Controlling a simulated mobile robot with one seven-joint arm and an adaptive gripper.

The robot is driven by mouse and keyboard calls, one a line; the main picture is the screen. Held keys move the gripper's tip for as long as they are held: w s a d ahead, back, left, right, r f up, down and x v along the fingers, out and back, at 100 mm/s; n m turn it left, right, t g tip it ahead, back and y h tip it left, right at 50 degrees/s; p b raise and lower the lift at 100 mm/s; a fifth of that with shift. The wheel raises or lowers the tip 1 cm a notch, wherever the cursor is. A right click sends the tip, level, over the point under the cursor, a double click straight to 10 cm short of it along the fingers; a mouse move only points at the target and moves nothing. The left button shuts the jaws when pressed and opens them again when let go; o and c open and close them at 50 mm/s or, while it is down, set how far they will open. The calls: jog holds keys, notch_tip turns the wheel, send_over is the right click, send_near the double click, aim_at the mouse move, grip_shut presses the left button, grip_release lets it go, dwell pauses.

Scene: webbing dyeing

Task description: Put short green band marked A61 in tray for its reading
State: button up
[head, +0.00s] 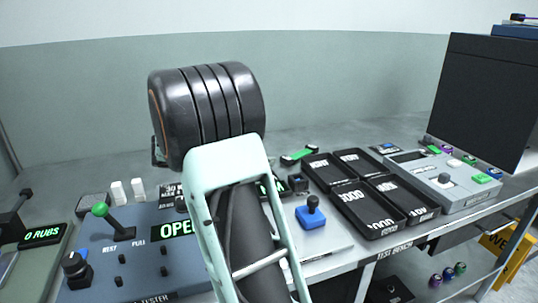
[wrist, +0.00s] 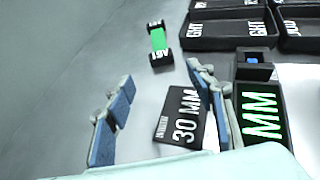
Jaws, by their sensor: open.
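The short green band (wrist: 158,40) lies on the grey bench in the wrist view, with black ends; the nearer end carries white marking that looks like A61. It also shows in the head view (head: 297,156), behind the trays. My gripper (wrist: 160,76) is open and empty, its blue-padded fingers apart; the band lies beyond the fingertips, not between them. In the head view my arm hides the gripper.
A 30 MM plate (wrist: 176,125) and a green MM display (wrist: 262,122) sit close to the fingers. The blue tester (head: 110,245) shows OPEN. A blue-based knob (head: 311,218) and a grey device (head: 462,198) flank the trays. Bare bench surrounds the band's left side.

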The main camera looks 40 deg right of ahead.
aim_at(284, 159)
jog(key=shift+o, duration=0.5)
jog(key=shift+a+r+p, duration=0.3)
jog(key=shift+r+p, duration=0.05)
jog(key=shift+p, duration=0.4)
jog(key=shift+r+p, duration=0.1)
jog(key=shift+p, duration=0.85)
jog(key=p, duration=0.3)
jog(key=shift+s+d+f, duration=0.1)
jog(key=shift+d+f, duration=0.2)
jog(key=shift+f, duration=0.05)
jog(key=shift+d+f, duration=0.4)
jog(key=shift+f, duration=0.05)
jog(key=b+x, duration=0.1)
jog(key=x, duration=0.9)
jog(key=shift+f+b, duration=0.1)
jog(key=shift+b, duration=0.2)
jog(key=shift+a, duration=0.1)
jog(key=c, duration=1.4)
